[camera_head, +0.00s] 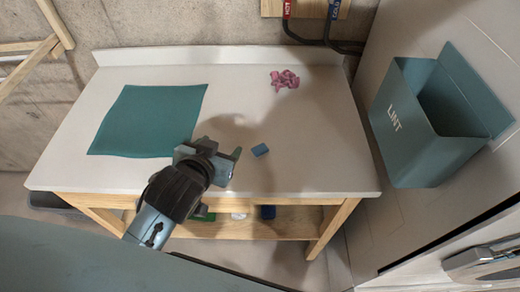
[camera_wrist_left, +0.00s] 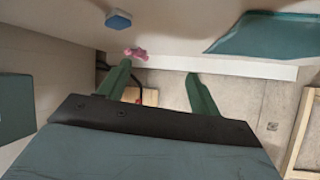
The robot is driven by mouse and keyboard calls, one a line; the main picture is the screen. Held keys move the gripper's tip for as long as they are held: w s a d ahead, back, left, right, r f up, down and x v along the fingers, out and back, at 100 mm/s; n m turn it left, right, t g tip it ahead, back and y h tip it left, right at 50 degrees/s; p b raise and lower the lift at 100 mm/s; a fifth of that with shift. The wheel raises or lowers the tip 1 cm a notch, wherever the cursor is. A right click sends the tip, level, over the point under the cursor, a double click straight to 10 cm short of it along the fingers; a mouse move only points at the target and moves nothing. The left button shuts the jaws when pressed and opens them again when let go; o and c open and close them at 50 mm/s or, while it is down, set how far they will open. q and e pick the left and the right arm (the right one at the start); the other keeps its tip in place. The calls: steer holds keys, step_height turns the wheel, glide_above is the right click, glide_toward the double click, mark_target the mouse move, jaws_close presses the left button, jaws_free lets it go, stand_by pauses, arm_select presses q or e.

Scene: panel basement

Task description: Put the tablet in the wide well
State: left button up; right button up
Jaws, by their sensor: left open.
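The tablet is a small blue block (camera_head: 260,150) lying on the white worktop, right of centre near its front half. It also shows at the top of the left wrist view (camera_wrist_left: 118,20). My left gripper (camera_head: 222,149) is over the worktop, a short way left of the tablet and not touching it. Its two green fingers are apart with nothing between them, as the left wrist view (camera_wrist_left: 158,70) also shows. My right gripper is out of view. I cannot make out a wide well in either view.
A teal mat (camera_head: 145,120) lies on the left of the worktop (camera_head: 330,165). A crumpled pink cloth (camera_head: 285,79) lies at the back. A metal handle (camera_head: 485,262) shows at bottom right. The worktop around the tablet is clear.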

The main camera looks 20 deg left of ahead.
arm_select(q)
steer(key=w+d+r+m+t+h, duration=0.3)
steer(key=w+d+r+t+h, duration=0.15)
steer(key=r, duration=0.45)
steer(key=w+d+r+m+t+h, duration=0.35)
steer(key=d+r, duration=0.25)
steer(key=r, duration=0.3)
steer(key=s+d+r+m+g+h, duration=0.2)
steer(key=s+d+m+g+h, duration=0.1)
steer(key=d+m+g+h, duration=0.5)
steer(key=s+d+r+m+g+h, duration=0.2)
steer(key=s+d+m+g+h, duration=0.2)
steer(key=d+m+g+h, duration=0.45)
steer(key=m+g+y, duration=0.2)
steer(key=g+y, duration=0.2)
steer(key=y, duration=2)
glide_above(259, 148)
step_height(259, 148, down, 16)
steer(key=shift+t, duration=0.25)
steer(key=f, duration=0.7)
steer(key=shift+s, duration=0.2)
steer(key=shift+w+f, duration=0.15)
steer(key=shift+f, duration=1.3)
steer(key=shift+w+f, duration=0.1)
steer(key=shift+f, duration=1.35)
steer(key=c, duration=1)
